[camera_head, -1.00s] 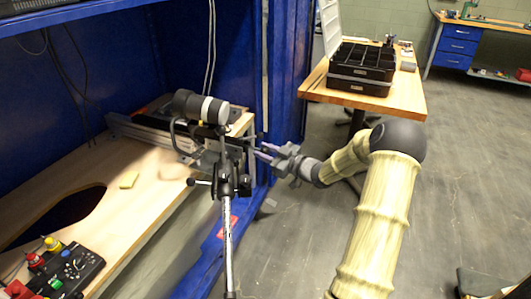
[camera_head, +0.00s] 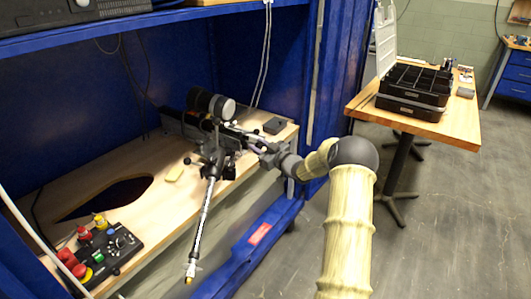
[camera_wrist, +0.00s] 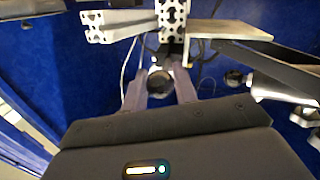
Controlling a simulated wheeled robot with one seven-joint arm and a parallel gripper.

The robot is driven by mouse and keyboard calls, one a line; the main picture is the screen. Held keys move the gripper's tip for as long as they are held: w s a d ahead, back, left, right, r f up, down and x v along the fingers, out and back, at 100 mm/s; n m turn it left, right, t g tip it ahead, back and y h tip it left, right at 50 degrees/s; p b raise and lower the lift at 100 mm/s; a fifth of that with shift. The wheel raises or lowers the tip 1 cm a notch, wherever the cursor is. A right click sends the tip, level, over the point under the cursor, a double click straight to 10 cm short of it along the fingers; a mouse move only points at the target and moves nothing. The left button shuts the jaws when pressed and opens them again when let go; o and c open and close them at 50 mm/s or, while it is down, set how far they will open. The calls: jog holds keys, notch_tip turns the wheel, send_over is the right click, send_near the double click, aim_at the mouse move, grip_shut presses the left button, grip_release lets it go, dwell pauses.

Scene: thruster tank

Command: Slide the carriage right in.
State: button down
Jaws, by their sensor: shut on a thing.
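The carriage (camera_head: 215,148) appears as a dark assembly on a metal rail (camera_head: 172,120) on the wooden bench, with a black and silver cylinder (camera_head: 211,103) on top. A thin silver pole (camera_head: 199,225) slants down from it past the bench's front edge. My gripper (camera_head: 252,146) reaches it from the right. In the wrist view its two pale fingers (camera_wrist: 160,88) stand on either side of a round grey knob (camera_wrist: 160,80) and are shut on it. Slotted aluminium profile (camera_wrist: 172,18) lies just beyond. The carriage's far side and its seat on the rail are hidden.
A blue post (camera_head: 335,85) stands behind my arm. A wooden table (camera_head: 455,118) carries a black organiser (camera_head: 413,90) at right.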

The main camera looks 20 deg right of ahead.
aim_at(249, 141)
jog(key=x, duration=0.3)
jog(key=shift+w+a, duration=0.2)
jog(key=shift+a, duration=0.35)
jog(key=shift+w+a+r, duration=0.1)
jog(key=shift+w+r, duration=0.05)
jog(key=c, duration=1.3)
grip_release()
jog(key=shift+o, duration=0.9)
jog(key=shift+w+a, duration=0.15)
